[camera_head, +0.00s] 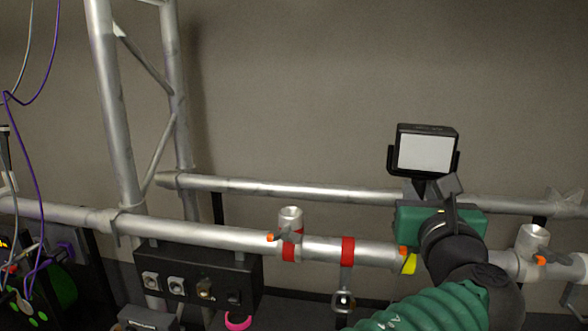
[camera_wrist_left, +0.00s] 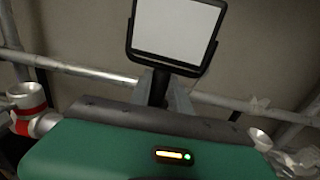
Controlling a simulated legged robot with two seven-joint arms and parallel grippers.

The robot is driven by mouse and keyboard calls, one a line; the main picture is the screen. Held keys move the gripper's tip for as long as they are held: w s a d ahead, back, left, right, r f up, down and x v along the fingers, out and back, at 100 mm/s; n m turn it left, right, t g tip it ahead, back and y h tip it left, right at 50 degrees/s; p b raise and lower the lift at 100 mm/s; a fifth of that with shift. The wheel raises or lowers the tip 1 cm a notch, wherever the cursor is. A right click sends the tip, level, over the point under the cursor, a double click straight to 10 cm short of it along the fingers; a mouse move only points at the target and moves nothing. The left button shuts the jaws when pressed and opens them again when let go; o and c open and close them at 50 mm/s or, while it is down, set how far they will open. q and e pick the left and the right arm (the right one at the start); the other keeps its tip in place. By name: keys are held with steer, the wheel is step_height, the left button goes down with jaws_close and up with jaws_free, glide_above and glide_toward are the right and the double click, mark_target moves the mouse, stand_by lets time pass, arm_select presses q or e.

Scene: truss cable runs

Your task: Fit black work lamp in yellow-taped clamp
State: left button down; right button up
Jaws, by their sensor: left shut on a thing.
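The black work lamp (camera_head: 426,150) with its white panel stands upright above the front truss tube. It also shows in the left wrist view (camera_wrist_left: 175,28), with its black stem between the grey fingers. My left gripper (camera_head: 432,188) is shut on the lamp's stem; the fingers also show in the left wrist view (camera_wrist_left: 165,90). The yellow tape (camera_head: 409,263) shows on the front tube just below my gripper, with a bit of orange beside it. The clamp there is hidden behind my gripper and arm, so I cannot tell whether the lamp's stem touches it.
A red-taped clamp (camera_head: 290,222) with an orange lever sits left on the front tube. Another silver clamp (camera_head: 533,240) sits to the right. A rear tube (camera_head: 300,188) runs behind. A black socket box (camera_head: 205,277) hangs below. Cables hang at far left.

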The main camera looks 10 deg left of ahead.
arm_select(q)
steer(key=shift+f+b, duration=0.95)
steer(key=shift+f, duration=0.15)
stand_by(0.3)
steer(key=c, duration=1.1)
jaws_free()
steer(key=shift+c, duration=0.2)
steer(key=shift+f, duration=0.15)
steer(key=shift+s, duration=0.15)
steer(key=s+b, duration=0.7)
steer(key=s, duration=0.9)
steer(key=shift+s+d, duration=0.25)
steer(key=shift+s, duration=0.05)
steer(key=shift+w+f, duration=0.1)
steer(key=shift+w, duration=0.05)
